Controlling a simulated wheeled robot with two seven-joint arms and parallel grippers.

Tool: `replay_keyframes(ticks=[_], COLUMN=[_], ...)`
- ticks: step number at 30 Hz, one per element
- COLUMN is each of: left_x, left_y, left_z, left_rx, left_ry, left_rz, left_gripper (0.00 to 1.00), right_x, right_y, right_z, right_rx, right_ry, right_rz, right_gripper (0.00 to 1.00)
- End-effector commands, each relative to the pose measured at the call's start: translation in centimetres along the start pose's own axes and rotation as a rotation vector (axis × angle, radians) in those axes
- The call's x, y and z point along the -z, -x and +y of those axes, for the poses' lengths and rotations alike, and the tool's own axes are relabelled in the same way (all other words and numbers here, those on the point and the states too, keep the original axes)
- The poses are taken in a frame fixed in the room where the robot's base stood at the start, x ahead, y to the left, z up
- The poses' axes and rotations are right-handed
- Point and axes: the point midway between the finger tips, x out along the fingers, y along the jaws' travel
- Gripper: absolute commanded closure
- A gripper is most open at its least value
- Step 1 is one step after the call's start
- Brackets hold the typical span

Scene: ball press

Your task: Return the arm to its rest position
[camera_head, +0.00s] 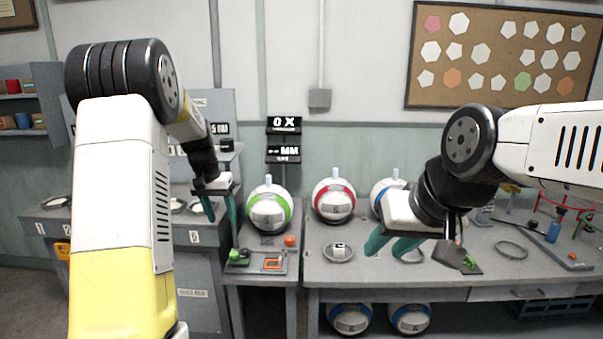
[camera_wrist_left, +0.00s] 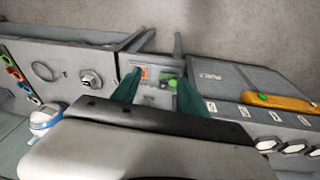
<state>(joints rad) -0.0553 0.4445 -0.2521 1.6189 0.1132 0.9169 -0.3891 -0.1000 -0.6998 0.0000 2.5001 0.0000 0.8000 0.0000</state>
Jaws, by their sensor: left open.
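My left gripper (camera_head: 221,209) hangs in the head view with its two teal fingers apart and nothing between them. It is left of the white ball with the green ring (camera_head: 269,208) and above the grey benches. In the left wrist view its fingers (camera_wrist_left: 158,93) are spread, with the small stand's green button (camera_wrist_left: 170,83) and orange-framed panel (camera_wrist_left: 140,72) beyond them. My right gripper (camera_head: 391,244) is in front of the right bench, its teal fingers apart and empty. It hides part of the bench and is below the blue-ringed ball (camera_head: 388,194).
A red-ringed ball (camera_head: 334,201) stands on the right bench (camera_head: 330,272) beside a round dish (camera_head: 339,252). Blue-banded balls (camera_head: 349,318) sit on the lower shelf. Floor (camera_head: 265,318) shows under the small stand. A yellow-orange object (camera_wrist_left: 280,102) shows in the wrist view.

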Motion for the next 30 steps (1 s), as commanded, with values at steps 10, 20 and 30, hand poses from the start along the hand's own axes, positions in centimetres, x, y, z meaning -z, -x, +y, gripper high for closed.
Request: replay_keyframes(ticks=[10,20,30], left_x=[-9.9,-21.7,-27.2], left_y=[12.2,16.4,15.9], left_z=[7.3,12.7,14.5], left_rx=[-0.056,-0.064,-0.049], left_ry=[0.052,0.071,0.079], left_rz=[0.17,0.312,0.377], left_gripper=[0.48,0.48,0.48], right_x=[0.0,0.0,0.0], right_y=[0.0,0.0,0.0], right_z=[0.0,0.0,0.0], right_rx=[0.0,0.0,0.0], right_ry=[0.0,0.0,0.0], right_rz=[0.0,0.0,0.0], right_gripper=[0.64,0.64,0.64])
